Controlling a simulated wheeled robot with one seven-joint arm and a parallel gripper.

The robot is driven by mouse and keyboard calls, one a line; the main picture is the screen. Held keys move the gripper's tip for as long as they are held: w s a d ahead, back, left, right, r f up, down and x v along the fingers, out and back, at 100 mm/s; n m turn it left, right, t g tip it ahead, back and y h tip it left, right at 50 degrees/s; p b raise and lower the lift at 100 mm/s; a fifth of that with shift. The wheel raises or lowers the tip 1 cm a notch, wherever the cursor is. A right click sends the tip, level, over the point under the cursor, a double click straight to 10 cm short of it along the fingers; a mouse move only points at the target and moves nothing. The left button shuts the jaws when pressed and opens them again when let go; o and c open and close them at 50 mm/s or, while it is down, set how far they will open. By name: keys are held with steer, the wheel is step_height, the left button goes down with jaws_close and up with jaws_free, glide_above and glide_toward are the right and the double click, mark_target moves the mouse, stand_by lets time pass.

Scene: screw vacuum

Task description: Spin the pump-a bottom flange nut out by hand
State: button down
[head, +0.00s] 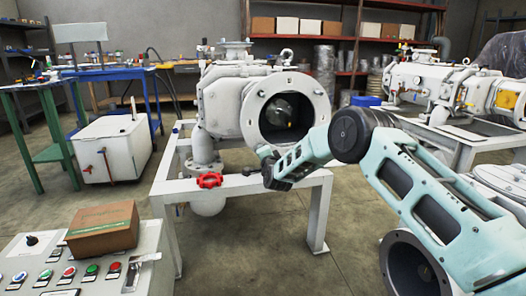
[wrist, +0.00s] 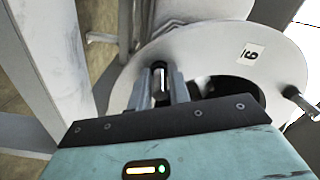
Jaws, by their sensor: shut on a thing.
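In the wrist view, my gripper (wrist: 161,88) has its two grey fingers closed on either side of a small dark metal nut (wrist: 160,70), set against a pale round flange (wrist: 205,48). The flange has a dark opening and a small number label. A second stud (wrist: 302,103) stands out at its right edge. In the head view, the pale grey pump (head: 222,100) sits on a white frame, its large round flange facing me. My gripper (head: 264,153) is at the lower left of that flange; the nut is too small to make out there.
A control panel (head: 100,270) with a cardboard box (head: 102,229) stands at front left. A second pump (head: 440,85) stands at right. Open floor lies below the frame.

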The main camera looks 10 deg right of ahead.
steer(key=n, duration=0.2)
steer(key=n+p, duration=0.1)
steer(key=shift+a+r+n, duration=0.1)
steer(key=shift+r+n, duration=0.1)
steer(key=shift+n, duration=0.2)
steer(key=n, duration=0.3)
steer(key=shift+n+p, duration=0.3)
steer(key=shift+p, duration=0.05)
steer(key=n+p, duration=0.1)
steer(key=n, duration=1.1)
steer(key=shift+a+f+n, duration=0.1)
steer(key=shift+n, duration=0.2)
steer(key=n, duration=0.4)
steer(key=shift+n+b, duration=0.3)
steer(key=shift+n, duration=0.1)
steer(key=c, duration=1.3)
jaws_free()
